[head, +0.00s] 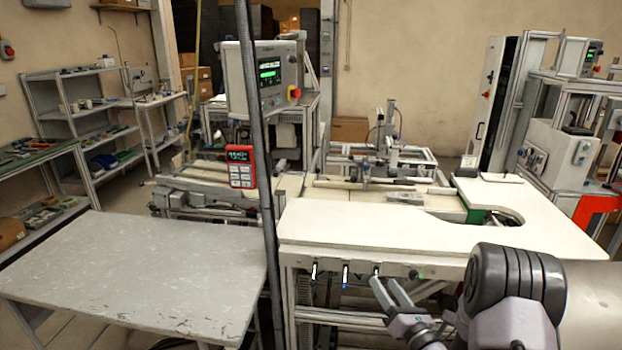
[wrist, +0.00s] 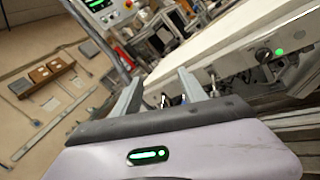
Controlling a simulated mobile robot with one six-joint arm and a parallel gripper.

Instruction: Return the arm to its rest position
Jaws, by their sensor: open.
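My gripper (head: 391,293) shows at the lower right of the head view, in front of the front edge of the white worktable. Its two fingers are apart, with nothing between them. In the wrist view my gripper (wrist: 158,90) points toward the table's front side, and the gap between the fingers is empty. My arm comes in from the right edge of the head view, with its large grey joint in front of the table's right front part. No tape reel can be made out in either view.
The white worktable (head: 380,228) has a curved cutout at its right. A grey table (head: 140,270) stands at the left with a bare top. A dark upright post (head: 262,150) carries a control box (head: 270,78) and a red handheld device (head: 240,167). Shelves (head: 90,105) stand at the back left.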

